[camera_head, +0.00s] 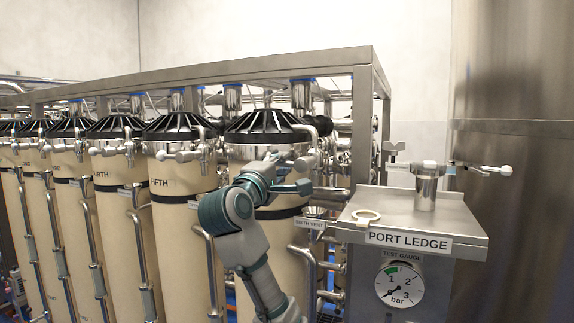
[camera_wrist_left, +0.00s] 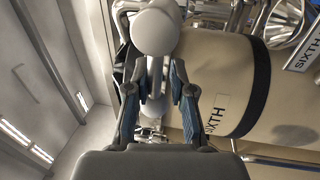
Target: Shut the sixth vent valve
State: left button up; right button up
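The sixth vessel (camera_head: 275,235) is a cream cylinder with a black ribbed lid, and SIXTH shows on it in the wrist view (camera_wrist_left: 240,75). A SIXTH VENT plate (camera_head: 309,224) sits at its lower right. A pale round knob (camera_head: 305,163) is at the vessel's upper front, near my left gripper (camera_head: 297,187). In the wrist view a large pale knob (camera_wrist_left: 155,32) lies just beyond the fingertips of this gripper (camera_wrist_left: 157,75), with a metal stem between the fingers. The fingers look apart; contact is not clear. The valve's inner parts are hidden. My right gripper is out of view.
More vessels (camera_head: 110,180) stand at left. A steel frame (camera_head: 200,76) runs above; pipes crowd the vessel fronts.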

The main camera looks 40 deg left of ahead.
pick_arm(q)
jog(key=o, duration=0.3)
jog(key=shift+s+a, duration=0.2)
jog(key=shift+s, duration=0.05)
jog(key=shift+o, duration=0.2)
jog(key=shift+s+a+r, duration=0.1)
jog(key=shift+s+a, duration=0.1)
jog(key=shift+a, duration=0.15)
jog(key=shift+w+a, duration=0.1)
jog(key=shift+w, duration=0.05)
jog(key=v, duration=1.2)
jog(key=shift+a, duration=0.1)
